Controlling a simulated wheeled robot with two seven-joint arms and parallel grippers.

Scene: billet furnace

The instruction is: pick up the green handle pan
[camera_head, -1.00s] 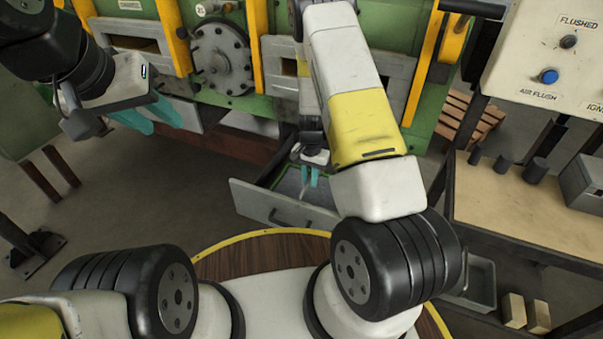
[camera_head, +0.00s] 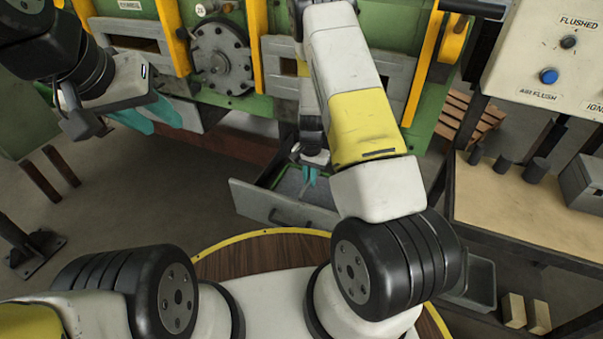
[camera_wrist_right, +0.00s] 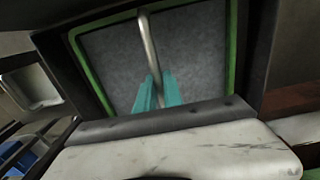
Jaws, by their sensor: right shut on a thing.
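The pan (camera_wrist_right: 205,50) is a grey, shallow tray with a green rim, seen in the right wrist view. A thin metal bar (camera_wrist_right: 148,45), which looks like its handle, runs across it. My right gripper (camera_wrist_right: 158,90) is shut on this bar, its teal fingers on either side of it. In the head view my right gripper (camera_head: 309,178) points down over the pan (camera_head: 290,183), which sits inside the pulled-out drawer (camera_head: 275,207). My arm hides part of the pan there. My left gripper (camera_head: 148,120) is open and empty at the upper left, before the furnace.
The green furnace (camera_head: 225,95) with yellow posts and a round hatch stands behind. A workbench (camera_head: 525,215) with dark cylinders stands at the right, below a control panel (camera_head: 545,50). Floor to the left of the drawer is clear.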

